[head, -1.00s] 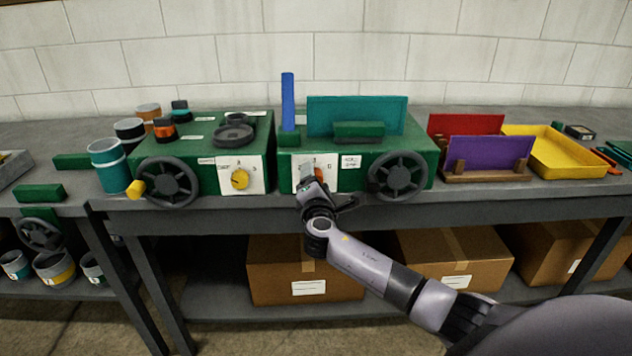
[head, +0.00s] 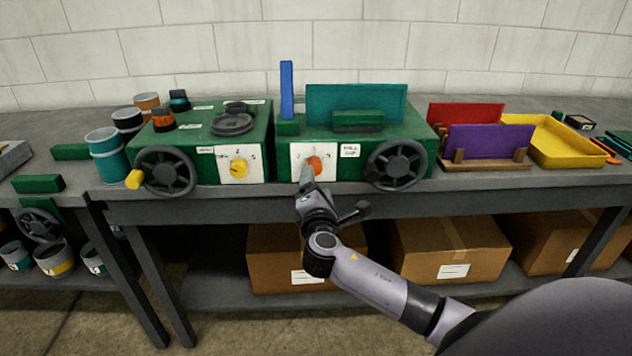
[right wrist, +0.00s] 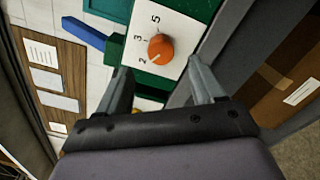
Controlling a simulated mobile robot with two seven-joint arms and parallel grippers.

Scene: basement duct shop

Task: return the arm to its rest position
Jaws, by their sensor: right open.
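My right arm (head: 372,280) reaches in from the lower right in the head view. Its gripper (head: 307,178) is in front of the right green machine (head: 350,145), just below the orange knob (head: 315,165). In the right wrist view the gripper (right wrist: 160,85) is open and empty, its two fingers spread. The orange knob (right wrist: 160,47) shows beyond the fingertips, between them and apart from them, on a white plate numbered 2, 3 and 5. My left gripper does not show.
The left green machine (head: 200,150) has a yellow knob (head: 239,168) and a handwheel (head: 166,171). A yellow tray (head: 572,150) and purple and red panels stand at the right. Cardboard boxes (head: 450,250) sit on the lower shelf. The space in front of the bench is clear.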

